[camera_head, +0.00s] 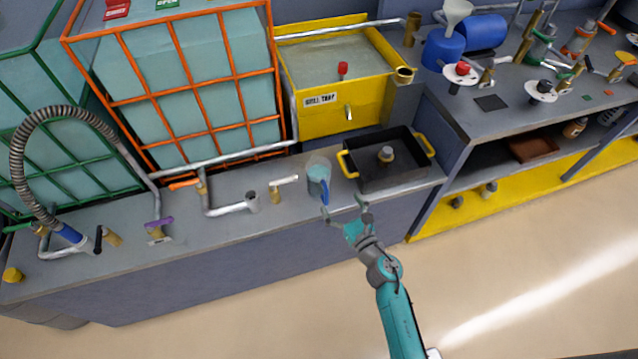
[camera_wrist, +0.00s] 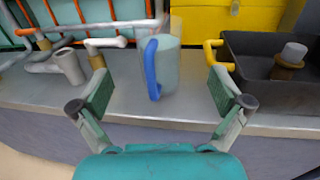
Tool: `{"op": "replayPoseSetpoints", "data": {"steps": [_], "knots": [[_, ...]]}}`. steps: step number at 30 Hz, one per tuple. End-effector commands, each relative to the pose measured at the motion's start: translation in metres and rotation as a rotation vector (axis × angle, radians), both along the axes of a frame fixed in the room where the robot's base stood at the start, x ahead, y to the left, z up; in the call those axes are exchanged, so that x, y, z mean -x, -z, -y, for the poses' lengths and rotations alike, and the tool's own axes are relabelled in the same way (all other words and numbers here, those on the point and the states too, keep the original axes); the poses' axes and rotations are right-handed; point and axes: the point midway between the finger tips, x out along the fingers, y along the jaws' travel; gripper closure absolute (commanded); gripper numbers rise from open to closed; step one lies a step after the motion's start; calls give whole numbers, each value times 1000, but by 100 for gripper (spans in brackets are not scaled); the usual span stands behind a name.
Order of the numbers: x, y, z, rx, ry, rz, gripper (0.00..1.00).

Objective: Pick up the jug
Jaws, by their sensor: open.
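The jug (camera_head: 318,170) is a pale translucent vessel with a blue handle, upright on the grey bench just left of the black tray. In the wrist view the jug (camera_wrist: 166,68) stands ahead, between the lines of the two fingers, with its blue handle facing me and slightly left. My gripper (camera_head: 345,208) is at the front edge of the bench, a short way in front of the jug. In the wrist view my gripper (camera_wrist: 161,92) is open, its two green pads wide apart with nothing between them. The jug appears to be beyond the fingertips.
A black tray (camera_head: 372,182) with yellow handles, holding a small capped part, sits close right of the jug. A tap with a white lever (camera_head: 286,182) and a grey pipe end (camera_head: 252,199) stand to the left. A yellow drip-tray tank (camera_head: 350,85) stands behind.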

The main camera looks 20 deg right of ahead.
Motion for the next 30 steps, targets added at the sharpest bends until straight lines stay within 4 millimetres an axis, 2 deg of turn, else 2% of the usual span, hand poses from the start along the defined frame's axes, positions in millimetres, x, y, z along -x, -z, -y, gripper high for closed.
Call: {"op": "replayPoseSetpoints", "data": {"steps": [9, 17, 27, 30], "knots": [[-42, -1, -6, 17, -2, 4, 0], [-60, -2, -9, 14, -1, 2, 0], [-101, -8, -19, 13, -1, 3, 0], [-106, -7, -20, 13, -1, 1, 0]]}}
